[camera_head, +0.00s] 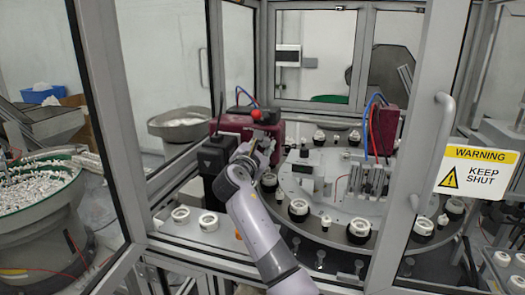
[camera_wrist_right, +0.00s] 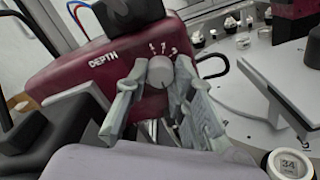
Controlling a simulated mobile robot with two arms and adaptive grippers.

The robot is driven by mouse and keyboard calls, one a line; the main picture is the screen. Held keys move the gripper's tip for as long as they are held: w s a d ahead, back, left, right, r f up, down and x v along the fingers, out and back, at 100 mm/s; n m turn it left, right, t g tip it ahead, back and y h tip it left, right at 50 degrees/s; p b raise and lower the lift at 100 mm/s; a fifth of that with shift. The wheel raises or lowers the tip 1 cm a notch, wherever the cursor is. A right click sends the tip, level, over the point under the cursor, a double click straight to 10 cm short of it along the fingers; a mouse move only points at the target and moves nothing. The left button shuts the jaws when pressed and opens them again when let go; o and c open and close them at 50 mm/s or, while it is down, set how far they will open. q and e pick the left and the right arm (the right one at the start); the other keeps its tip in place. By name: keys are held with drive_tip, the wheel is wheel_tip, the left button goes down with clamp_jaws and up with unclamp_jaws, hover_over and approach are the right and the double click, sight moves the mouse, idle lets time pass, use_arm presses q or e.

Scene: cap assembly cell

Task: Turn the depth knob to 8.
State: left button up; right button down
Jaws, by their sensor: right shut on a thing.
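The depth knob (camera_wrist_right: 160,72) is a small light grey round knob on the sloped face of a maroon housing marked DEPTH (camera_wrist_right: 103,60), seen in the right wrist view. A few white scale marks show above the knob, too small to read surely; its setting cannot be told. My right gripper (camera_wrist_right: 161,80) has its two grey fingers on either side of the knob and is shut on it. In the head view my right gripper (camera_head: 262,141) is at the front right of the maroon housing (camera_head: 232,124), hiding the knob. My left gripper is not in view.
A round turntable (camera_head: 318,228) with several black-and-white cap holders stands right of the housing. A dark block (camera_head: 212,158) is close by my right gripper's left side. Grey door frames (camera_head: 108,120) and a door with a warning sign (camera_head: 478,172) bound the opening.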

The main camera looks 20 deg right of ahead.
drive_tip(key=m+b, duration=0.3)
drive_tip(key=m, duration=0.2)
drive_tip(key=shift+f+m, duration=0.15)
drive_tip(key=shift+m, duration=0.15)
idle(0.4)
drive_tip(key=c, duration=1.4)
unclamp_jaws()
drive_tip(key=shift+s, duration=0.1)
drive_tip(key=shift+o, duration=0.2)
drive_tip(key=v, duration=1.2)
